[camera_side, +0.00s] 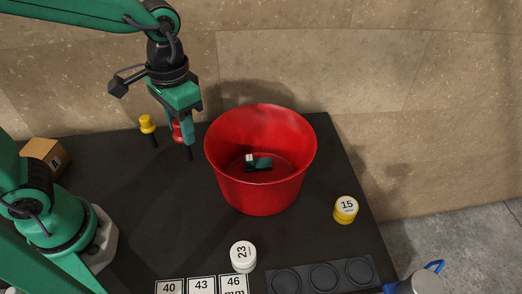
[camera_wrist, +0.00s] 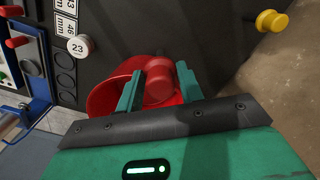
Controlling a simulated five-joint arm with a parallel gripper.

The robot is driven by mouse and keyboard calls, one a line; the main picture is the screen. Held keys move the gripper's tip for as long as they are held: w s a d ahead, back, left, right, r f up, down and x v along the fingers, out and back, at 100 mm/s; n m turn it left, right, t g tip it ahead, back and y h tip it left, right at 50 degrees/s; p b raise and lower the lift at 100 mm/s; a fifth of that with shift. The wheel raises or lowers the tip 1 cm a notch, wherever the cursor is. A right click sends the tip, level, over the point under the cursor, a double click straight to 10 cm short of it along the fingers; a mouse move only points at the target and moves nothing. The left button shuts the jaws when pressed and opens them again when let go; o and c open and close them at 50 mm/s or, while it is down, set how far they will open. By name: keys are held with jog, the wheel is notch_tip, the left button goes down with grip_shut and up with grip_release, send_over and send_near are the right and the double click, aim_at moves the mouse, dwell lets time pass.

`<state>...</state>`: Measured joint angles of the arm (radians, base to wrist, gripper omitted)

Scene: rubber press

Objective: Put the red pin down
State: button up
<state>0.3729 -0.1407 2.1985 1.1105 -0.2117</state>
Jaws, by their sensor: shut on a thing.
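My gripper (camera_side: 183,138) is shut on the red pin (camera_side: 177,131), left of the red bucket and over the dark table. In the wrist view the red pin (camera_wrist: 158,86) sits between the two green fingers of my gripper (camera_wrist: 158,88), its rounded head toward the camera.
The red bucket (camera_side: 260,192) stands right of my gripper with a small green and dark object (camera_side: 259,164) inside. A yellow cap marked 15 (camera_side: 346,209), a white cap marked 23 (camera_side: 243,257), numbered labels (camera_side: 201,285) and a tray with round wells (camera_side: 290,281) are nearer. A cardboard box (camera_side: 45,157) stands left.

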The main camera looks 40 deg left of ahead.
notch_tip(320, 180, up, 4)
jog(key=shift+f, duration=0.25)
jog(key=shift+w+r, duration=0.2)
jog(key=shift+r, duration=0.05)
jog(key=w+d+m, duration=0.1)
jog(key=w+d, duration=0.3)
jog(key=w, duration=1.2)
jog(key=w+d+m, duration=0.1)
jog(key=w+d, duration=0.2)
jog(key=w, duration=1.2)
notch_tip(320, 180, down, 16)
dwell(0.6)
jog(key=shift+w+f, duration=0.1)
jog(key=o, duration=1.1)
jog(key=shift+c, duration=0.2)
